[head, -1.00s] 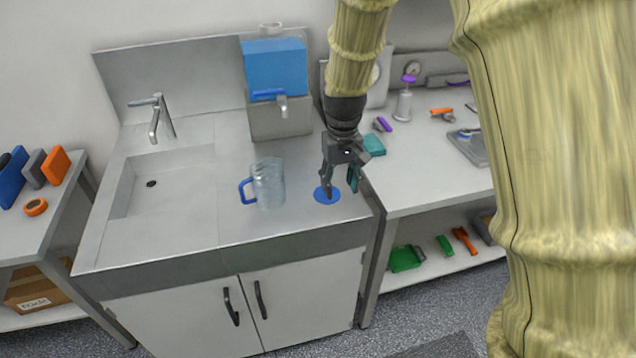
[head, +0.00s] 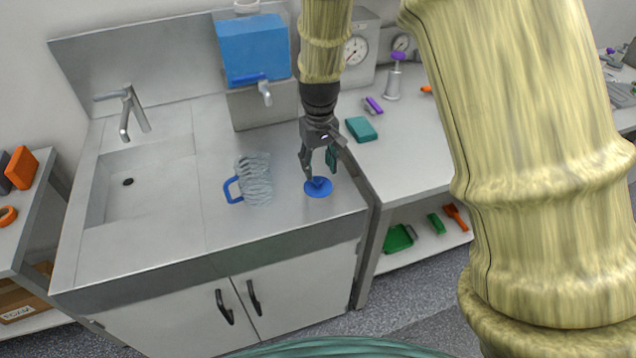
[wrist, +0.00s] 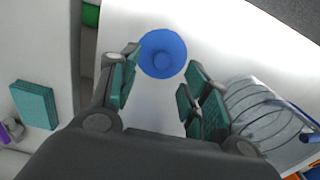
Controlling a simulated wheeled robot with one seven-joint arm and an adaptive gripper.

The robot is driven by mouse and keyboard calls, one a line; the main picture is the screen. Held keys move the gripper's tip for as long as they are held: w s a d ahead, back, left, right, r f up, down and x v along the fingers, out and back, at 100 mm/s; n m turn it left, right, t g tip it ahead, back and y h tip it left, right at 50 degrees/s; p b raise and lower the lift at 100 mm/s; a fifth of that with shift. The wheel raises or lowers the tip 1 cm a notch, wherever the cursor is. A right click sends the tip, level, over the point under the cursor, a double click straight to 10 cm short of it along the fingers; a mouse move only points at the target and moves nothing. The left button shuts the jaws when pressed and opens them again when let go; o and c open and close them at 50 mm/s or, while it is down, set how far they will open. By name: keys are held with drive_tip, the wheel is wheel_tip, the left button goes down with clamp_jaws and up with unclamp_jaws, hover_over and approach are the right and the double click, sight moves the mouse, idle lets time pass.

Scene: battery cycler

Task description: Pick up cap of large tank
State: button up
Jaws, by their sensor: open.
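The blue round cap (head: 318,188) lies on the steel counter near its front right corner, with a small raised knob in its middle. In the wrist view the cap (wrist: 162,54) shows just beyond the fingertips, roughly between them. My gripper (head: 319,172) is open and empty, pointing down close above the cap. In the wrist view my gripper (wrist: 157,82) has its two teal-padded fingers spread apart. The large tank (head: 254,48), blue with a tap, stands at the back of the counter on a grey stand; a pale ring shows at its top.
A clear pitcher with a blue handle (head: 254,182) stands left of the cap, close to my gripper in the wrist view (wrist: 262,112). A sink (head: 140,180) with a tap is farther left. A teal block (head: 361,129) lies on the right-hand table.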

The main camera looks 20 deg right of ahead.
sight(318, 180)
drive_tip(key=shift+s+f, duration=0.15)
drive_tip(key=shift+s, duration=0.05)
drive_tip(key=shift+w+a+f+p, duration=0.1)
drive_tip(key=shift+f+p, duration=0.4)
drive_tip(key=shift+f, duration=0.75)
drive_tip(key=shift+w+a+f+p, duration=0.1)
drive_tip(key=shift+f+p, duration=0.4)
drive_tip(key=shift+f, duration=0.75)
drive_tip(key=c, duration=0.9)
